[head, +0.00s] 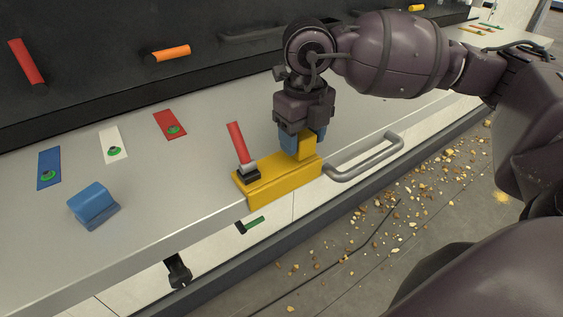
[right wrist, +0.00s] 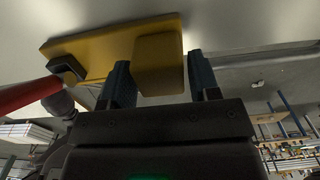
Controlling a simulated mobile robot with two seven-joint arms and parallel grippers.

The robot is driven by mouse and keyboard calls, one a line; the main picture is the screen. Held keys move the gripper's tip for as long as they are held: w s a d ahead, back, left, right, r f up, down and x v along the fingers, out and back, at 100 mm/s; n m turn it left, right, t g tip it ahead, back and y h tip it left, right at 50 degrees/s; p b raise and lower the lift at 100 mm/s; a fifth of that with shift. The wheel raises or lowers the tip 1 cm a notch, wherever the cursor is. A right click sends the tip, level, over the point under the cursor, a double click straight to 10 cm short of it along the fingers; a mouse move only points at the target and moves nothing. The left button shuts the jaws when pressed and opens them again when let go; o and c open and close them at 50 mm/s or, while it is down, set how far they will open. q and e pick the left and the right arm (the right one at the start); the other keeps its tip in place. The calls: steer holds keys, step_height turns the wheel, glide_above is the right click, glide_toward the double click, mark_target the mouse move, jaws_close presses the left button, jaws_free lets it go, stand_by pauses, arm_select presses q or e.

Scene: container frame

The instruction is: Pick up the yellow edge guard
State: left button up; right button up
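The yellow edge guard (head: 270,182) sits over the front edge of the grey worktop, with a raised yellow block near its right end. A clamp with a red handle (head: 240,145) stands at its left end. My right gripper (head: 305,146) points down over the raised block, with its blue fingers on either side. In the right wrist view the block (right wrist: 159,62) lies between the fingertips (right wrist: 160,80), with a narrow gap beside each finger, so the gripper looks open. My left gripper is not in view.
A metal bar handle (head: 365,157) is just right of the guard. A blue block (head: 94,205) and blue, white and red (head: 170,125) plates lie on the worktop (head: 180,185). Red and orange handles (head: 170,53) project from the dark back panel. Debris covers the floor.

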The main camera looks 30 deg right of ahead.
steer(key=c, duration=0.9)
steer(key=shift+r, duration=0.1)
